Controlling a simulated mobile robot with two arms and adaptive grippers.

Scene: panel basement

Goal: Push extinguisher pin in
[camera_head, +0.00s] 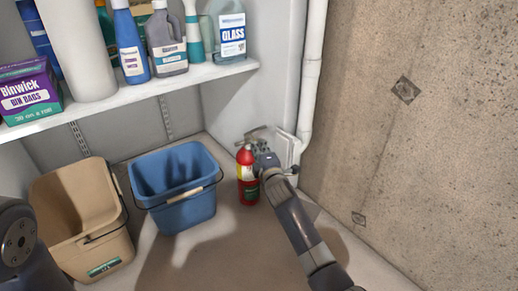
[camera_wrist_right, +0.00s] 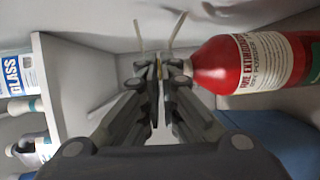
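The red fire extinguisher (camera_head: 247,178) stands upright on the floor beside the blue bucket in the head view. Its red body and pale label also show large at the right of the wrist view (camera_wrist_right: 262,62). My right gripper (camera_head: 262,144) is at the extinguisher's top, just to its right. In the wrist view its two fingers (camera_wrist_right: 158,65) are together with only a thin slit between them, in front of the valve end. Two thin pale bars stick out beyond the fingertips. The pin itself is hidden or too small to make out. My left gripper is out of view.
A blue bucket (camera_head: 178,205) and a tan bucket (camera_head: 72,222) stand left of the extinguisher. A white shelf (camera_head: 150,89) with bottles is above. A white pipe (camera_head: 310,85) and concrete wall (camera_head: 420,130) close off the right. Some floor in front is clear.

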